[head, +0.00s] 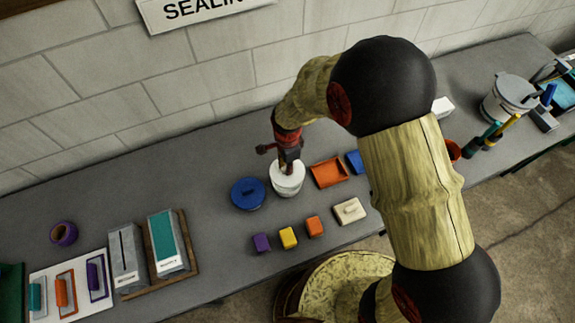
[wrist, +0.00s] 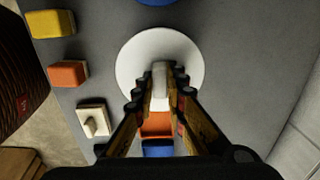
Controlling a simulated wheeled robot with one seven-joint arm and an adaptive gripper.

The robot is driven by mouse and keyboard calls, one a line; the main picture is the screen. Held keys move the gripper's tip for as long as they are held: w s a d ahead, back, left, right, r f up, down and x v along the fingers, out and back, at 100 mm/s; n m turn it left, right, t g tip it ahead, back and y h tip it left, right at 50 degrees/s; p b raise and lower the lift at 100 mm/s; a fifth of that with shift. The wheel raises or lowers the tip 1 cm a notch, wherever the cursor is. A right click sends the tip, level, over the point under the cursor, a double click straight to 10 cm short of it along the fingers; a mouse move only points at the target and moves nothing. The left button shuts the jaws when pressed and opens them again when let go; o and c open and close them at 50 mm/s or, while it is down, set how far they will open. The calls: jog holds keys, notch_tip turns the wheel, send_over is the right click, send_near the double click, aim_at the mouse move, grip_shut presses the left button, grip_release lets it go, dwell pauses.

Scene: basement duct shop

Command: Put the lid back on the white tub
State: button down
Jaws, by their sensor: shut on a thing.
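The white tub (head: 288,185) stands on the grey bench, right of a round blue lidded tub (head: 248,194). My gripper (head: 288,166) points down over the white tub. In the wrist view my gripper (wrist: 160,84) is shut on the upright handle of the round white lid (wrist: 135,60). The lid is at the top of the white tub and looks centred over it. The tub's body is hidden under the lid in the wrist view. I cannot tell whether the lid rests fully on the rim or is slightly above it.
An orange tray (head: 328,172) and a blue item (head: 355,161) lie close on the right. Purple (head: 262,243), yellow (head: 288,238) and orange (head: 314,227) blocks and a cream knobbed plate (head: 349,210) sit in front. The bench behind the tub is clear up to the wall.

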jog(key=shift+f+b, duration=1.45)
jog(key=shift+f, duration=1.1)
jog(key=shift+f, duration=0.1)
dwell(0.6)
jog(key=c, duration=1.7)
grip_release()
jog(key=shift+c, duration=0.2)
jog(key=shift+o, duration=0.4)
jog(key=o, duration=0.4)
